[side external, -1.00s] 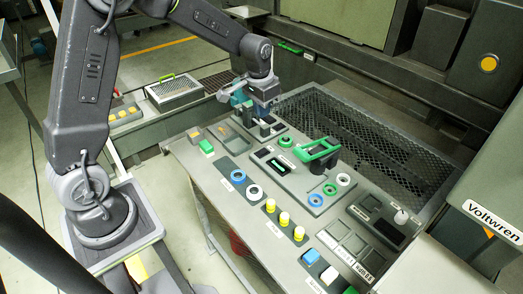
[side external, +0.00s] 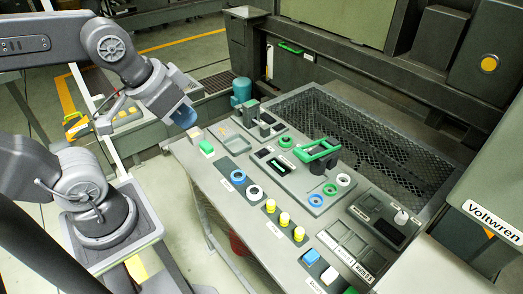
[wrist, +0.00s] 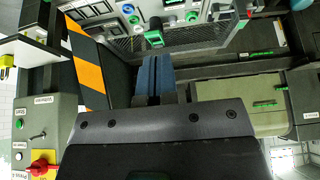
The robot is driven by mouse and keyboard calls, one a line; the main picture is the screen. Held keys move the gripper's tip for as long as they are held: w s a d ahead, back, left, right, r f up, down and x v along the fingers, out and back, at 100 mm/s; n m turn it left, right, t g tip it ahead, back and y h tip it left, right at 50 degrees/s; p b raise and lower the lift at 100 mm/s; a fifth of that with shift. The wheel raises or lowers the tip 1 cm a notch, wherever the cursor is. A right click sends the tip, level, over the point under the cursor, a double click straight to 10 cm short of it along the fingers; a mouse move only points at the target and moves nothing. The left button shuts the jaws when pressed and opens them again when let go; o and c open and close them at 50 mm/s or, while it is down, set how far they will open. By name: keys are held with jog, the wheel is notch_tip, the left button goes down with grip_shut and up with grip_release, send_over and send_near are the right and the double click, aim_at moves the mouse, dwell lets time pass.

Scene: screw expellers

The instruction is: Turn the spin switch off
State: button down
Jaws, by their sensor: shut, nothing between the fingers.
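My gripper (side external: 184,116) hangs above the far left edge of the sloped control panel (side external: 225,205) in the side view, clear of its controls. Its blue fingers show shut and empty in the wrist view (wrist: 155,78). The panel carries a blue ring (side external: 237,176), yellow buttons (side external: 284,219), a green handle (side external: 317,150), a blue switch (side external: 311,256) and a pale knob (side external: 401,217). I cannot tell which control is the spin switch; most labels are too small to read. The wrist view shows a red rotary switch (wrist: 42,166) on a yellow plate.
A mesh-covered bay (side external: 365,140) lies behind the panel. A teal cylinder (side external: 241,91) stands at its far left corner. A grey Voltwren housing (side external: 490,190) rises at the right. Above the panel's front half is free room.

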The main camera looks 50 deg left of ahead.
dwell(0.3)
jog(key=n+g, duration=0.4)
jog(key=n, duration=1.4)
send_over(265, 151)
jog(key=s, duration=0.2)
notch_tip(265, 151, down, 17)
jog(key=f, duration=0.4)
jog(key=w+f, duration=0.1)
jog(key=f, duration=0.8)
jog(key=shift+w+f, duration=0.35)
